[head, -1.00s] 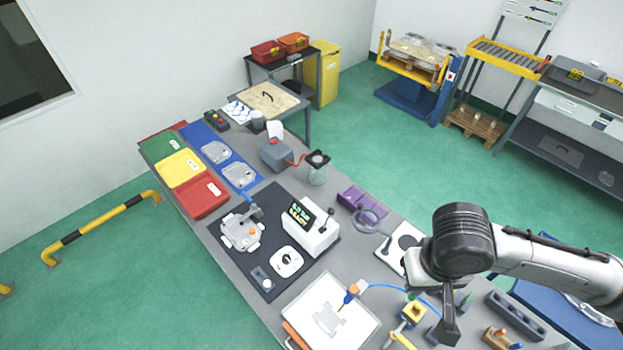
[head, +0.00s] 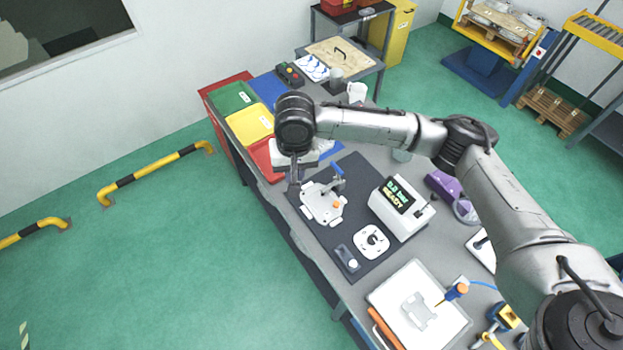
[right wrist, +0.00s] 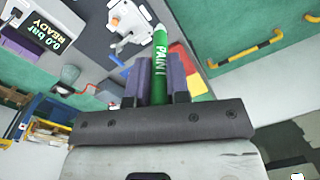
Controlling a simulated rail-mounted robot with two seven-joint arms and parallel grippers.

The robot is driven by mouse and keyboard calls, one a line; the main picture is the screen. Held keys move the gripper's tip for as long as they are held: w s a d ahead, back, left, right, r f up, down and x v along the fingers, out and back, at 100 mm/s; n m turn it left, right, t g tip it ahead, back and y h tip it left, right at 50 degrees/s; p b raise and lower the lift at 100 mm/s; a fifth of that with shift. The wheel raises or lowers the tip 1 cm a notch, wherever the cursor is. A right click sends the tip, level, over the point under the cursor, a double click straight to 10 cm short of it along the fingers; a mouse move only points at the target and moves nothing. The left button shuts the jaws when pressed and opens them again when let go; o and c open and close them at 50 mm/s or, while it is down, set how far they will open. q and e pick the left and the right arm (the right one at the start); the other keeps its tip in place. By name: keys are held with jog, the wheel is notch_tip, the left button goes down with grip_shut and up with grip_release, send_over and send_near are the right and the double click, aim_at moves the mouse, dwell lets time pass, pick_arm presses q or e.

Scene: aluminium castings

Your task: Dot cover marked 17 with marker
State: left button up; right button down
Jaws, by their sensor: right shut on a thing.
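My right gripper (head: 294,182) hangs over the near end of the coloured trays, by the grey casting. In the right wrist view the gripper (right wrist: 159,85) is shut on a green marker (right wrist: 160,65) lettered PAINT, with its pale end pointing away from the fingers. The grey casting (head: 320,208) sits in a fixture on the dark mat and also shows in the right wrist view (right wrist: 125,20). My left gripper is not in view.
Red (head: 262,156), yellow (head: 249,124) and green (head: 233,98) trays line the bench edge. A white board (head: 400,290) lies nearer.

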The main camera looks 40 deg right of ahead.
pick_arm(q)
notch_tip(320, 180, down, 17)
jog(key=b, duration=1.5)
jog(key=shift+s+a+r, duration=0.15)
pick_arm(e)
jog(key=w+d+f+m, duration=0.3)
jog(key=d+f, duration=0.2)
jog(key=f, duration=0.6)
jog(key=w+d+f+m+t, duration=0.1)
jog(key=d+f, duration=0.4)
jog(key=f, duration=0.5)
jog(key=w+d+f+m, duration=0.4)
jog(key=d+f, duration=0.2)
jog(key=f, duration=0.5)
jog(key=shift+w+f+m+t, duration=0.3)
jog(key=shift+f+m+t, duration=0.05)
jog(key=shift+m+t, duration=0.05)
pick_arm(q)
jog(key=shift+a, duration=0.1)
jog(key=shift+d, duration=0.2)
pick_arm(e)
jog(key=shift+f, duration=0.1)
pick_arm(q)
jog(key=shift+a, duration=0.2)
pick_arm(e)
jog(key=shift+f, duration=0.45)
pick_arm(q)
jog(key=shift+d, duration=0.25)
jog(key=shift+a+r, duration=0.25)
